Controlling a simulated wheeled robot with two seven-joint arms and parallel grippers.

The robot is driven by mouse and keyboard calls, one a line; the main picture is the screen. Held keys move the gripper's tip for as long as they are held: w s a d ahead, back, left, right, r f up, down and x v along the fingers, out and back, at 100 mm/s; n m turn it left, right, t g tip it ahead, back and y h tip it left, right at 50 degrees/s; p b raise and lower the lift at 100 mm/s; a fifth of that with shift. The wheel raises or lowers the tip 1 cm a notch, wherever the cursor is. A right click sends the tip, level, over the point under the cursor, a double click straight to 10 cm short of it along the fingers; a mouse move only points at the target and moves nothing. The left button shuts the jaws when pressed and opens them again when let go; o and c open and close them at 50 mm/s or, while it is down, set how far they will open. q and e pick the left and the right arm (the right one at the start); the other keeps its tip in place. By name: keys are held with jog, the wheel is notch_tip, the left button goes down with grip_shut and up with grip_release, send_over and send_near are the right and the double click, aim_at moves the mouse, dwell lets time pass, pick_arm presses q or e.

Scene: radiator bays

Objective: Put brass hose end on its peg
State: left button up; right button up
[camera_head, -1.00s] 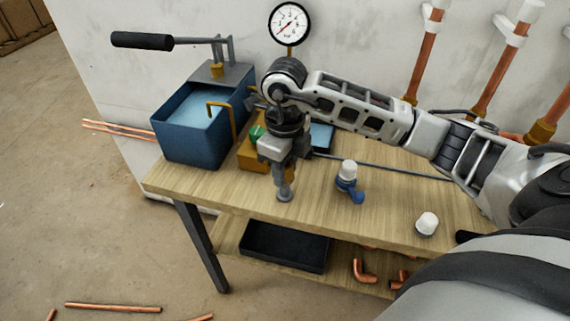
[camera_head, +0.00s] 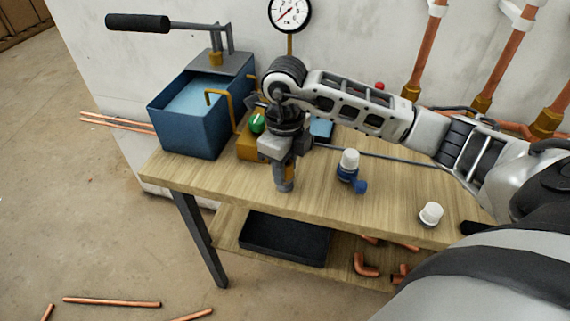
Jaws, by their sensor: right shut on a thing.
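My right gripper (camera_head: 286,174) points down over the front left part of the wooden bench and is shut on a small brass-coloured piece (camera_head: 290,172), which looks like the brass hose end. Only a narrow strip of it shows between the fingers. A short grey upright piece (camera_head: 285,187), which looks like the peg, stands directly below on the bench. The fingers hide where the two meet, so I cannot tell how far the brass piece is over it. My left gripper is out of view.
A blue water tank (camera_head: 185,125) with a black-handled lever (camera_head: 138,22) stands at the left on the bench (camera_head: 400,215). A blue valve with a white cap (camera_head: 348,165) and a white cap (camera_head: 431,214) stand to the right. A black tray (camera_head: 285,240) sits on the lower shelf.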

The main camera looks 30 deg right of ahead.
jog(key=shift+f+b, duration=0.4)
jog(key=shift+f, duration=0.1)
jog(key=shift+f+b, duration=0.35)
jog(key=shift+f, duration=0.1)
jog(key=o, duration=0.9)
jog(key=shift+r, duration=0.1)
